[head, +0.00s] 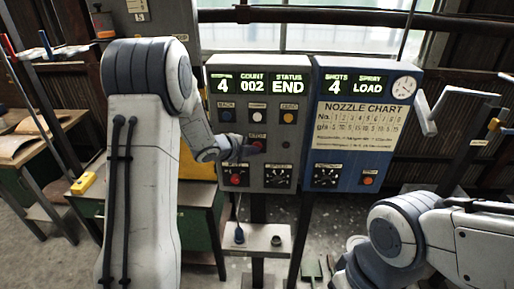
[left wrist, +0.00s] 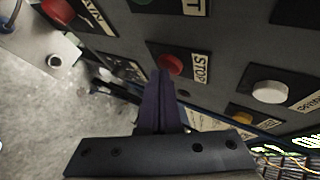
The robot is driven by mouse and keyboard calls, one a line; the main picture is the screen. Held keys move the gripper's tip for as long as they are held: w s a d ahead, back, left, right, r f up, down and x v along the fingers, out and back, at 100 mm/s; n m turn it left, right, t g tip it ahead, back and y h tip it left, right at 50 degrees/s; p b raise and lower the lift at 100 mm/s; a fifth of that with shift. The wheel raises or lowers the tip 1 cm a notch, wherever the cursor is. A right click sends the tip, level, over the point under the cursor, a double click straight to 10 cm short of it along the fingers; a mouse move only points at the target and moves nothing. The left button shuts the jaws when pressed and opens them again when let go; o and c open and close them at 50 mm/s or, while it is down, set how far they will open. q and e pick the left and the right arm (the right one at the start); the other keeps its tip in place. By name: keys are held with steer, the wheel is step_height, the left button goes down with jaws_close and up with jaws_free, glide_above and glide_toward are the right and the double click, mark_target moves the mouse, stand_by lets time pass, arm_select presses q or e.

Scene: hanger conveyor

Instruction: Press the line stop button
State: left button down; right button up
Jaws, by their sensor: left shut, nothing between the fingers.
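The line stop button is a red round button (left wrist: 172,65) on a black plate labelled STOP, in the left wrist view. In the head view the red button (head: 258,146) is in the middle row of the grey control panel (head: 284,58), partly behind my gripper. My left gripper (head: 245,150) is shut and empty, its dark fingers pointing at the panel just left of the button. In the left wrist view the shut fingertips (left wrist: 162,74) appear right beside the button's lower left. I cannot tell whether they touch it. My right gripper is not visible; only its arm shows.
A white button (left wrist: 270,91) and a yellow button (left wrist: 243,117) sit near the STOP button. Another red control (head: 235,179) is lower on the panel. The panel's display reads END. A blue panel (head: 367,75) with a nozzle chart stands to the right, and a small shelf (head: 265,240) is below.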

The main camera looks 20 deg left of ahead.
arm_select(q)
steer(key=shift+w+a, duration=0.1)
steer(key=shift+w, duration=0.1)
stand_by(0.3)
steer(key=shift+s, duration=0.4)
steer(key=shift+b, duration=0.3)
steer(key=s+d+b, duration=0.2)
steer(key=s, duration=0.3)
steer(key=shift+s, duration=0.4)
